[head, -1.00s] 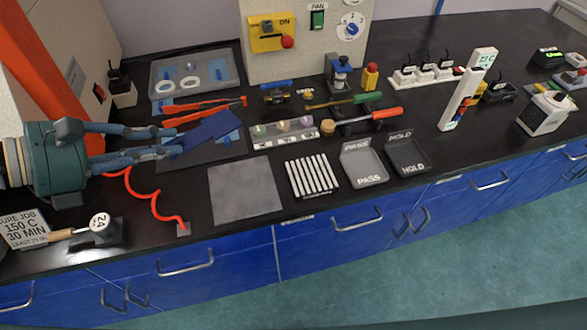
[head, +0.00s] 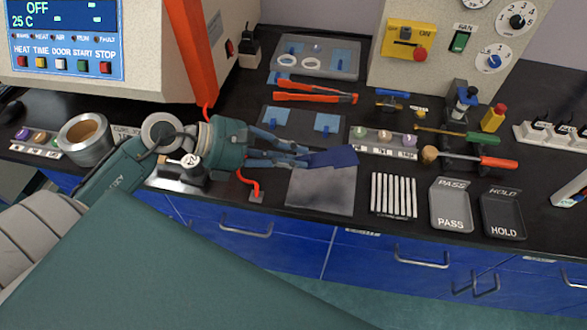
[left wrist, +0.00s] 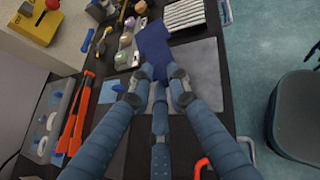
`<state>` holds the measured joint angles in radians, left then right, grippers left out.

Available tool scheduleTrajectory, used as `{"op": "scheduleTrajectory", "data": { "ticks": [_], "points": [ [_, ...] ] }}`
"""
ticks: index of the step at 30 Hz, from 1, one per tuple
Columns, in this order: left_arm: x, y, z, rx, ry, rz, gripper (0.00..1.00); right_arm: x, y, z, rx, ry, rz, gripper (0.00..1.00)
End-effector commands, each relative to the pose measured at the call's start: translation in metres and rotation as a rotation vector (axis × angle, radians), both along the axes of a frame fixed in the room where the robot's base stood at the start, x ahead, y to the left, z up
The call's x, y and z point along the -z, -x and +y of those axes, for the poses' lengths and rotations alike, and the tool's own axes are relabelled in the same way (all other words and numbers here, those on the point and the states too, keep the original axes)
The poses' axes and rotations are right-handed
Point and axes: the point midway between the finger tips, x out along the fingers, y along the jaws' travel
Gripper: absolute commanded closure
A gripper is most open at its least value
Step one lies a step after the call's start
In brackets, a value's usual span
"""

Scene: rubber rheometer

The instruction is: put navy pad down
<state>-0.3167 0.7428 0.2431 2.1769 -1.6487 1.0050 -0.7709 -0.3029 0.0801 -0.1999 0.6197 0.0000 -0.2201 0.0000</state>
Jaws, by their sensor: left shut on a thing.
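The navy pad (head: 334,156) is a thin dark blue sheet held at the fingertips of my left gripper (head: 304,159). It is over the back edge of a grey square plate (head: 320,190) on the bench. In the left wrist view the navy pad (left wrist: 153,45) sticks out past the shut fingers (left wrist: 158,80) and overlaps the left part of the grey plate (left wrist: 200,62). I cannot tell whether the pad touches the plate. My right gripper is not in view.
A dark mat (head: 291,126) with light blue pieces lies behind. Red-handled tongs (head: 315,92), a tray with rings (head: 318,60), a ribbed white rack (head: 393,195), a PASS tray (head: 451,207) and a HOLD tray (head: 503,217) surround the plate. The bench's front edge is close.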

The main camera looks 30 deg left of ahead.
Motion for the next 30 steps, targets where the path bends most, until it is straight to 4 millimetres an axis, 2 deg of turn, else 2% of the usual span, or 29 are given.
{"op": "scheduleTrajectory", "data": {
  "ticks": [5, 13, 23, 30],
  "points": [
    [0.016, 0.000, 0.000, -0.001, 0.001, 0.001, 1.00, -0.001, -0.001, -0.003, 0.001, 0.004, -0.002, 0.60],
    [0.052, 0.000, 0.000, -0.002, 0.002, 0.001, 1.00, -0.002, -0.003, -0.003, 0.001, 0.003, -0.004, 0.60],
    [0.057, 0.000, 0.000, 0.000, -0.001, -0.001, 1.00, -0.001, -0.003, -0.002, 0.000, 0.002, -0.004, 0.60],
    [0.065, 0.000, 0.000, 0.000, -0.001, 0.000, 1.00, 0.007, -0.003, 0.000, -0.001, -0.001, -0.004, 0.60]
  ]
}}
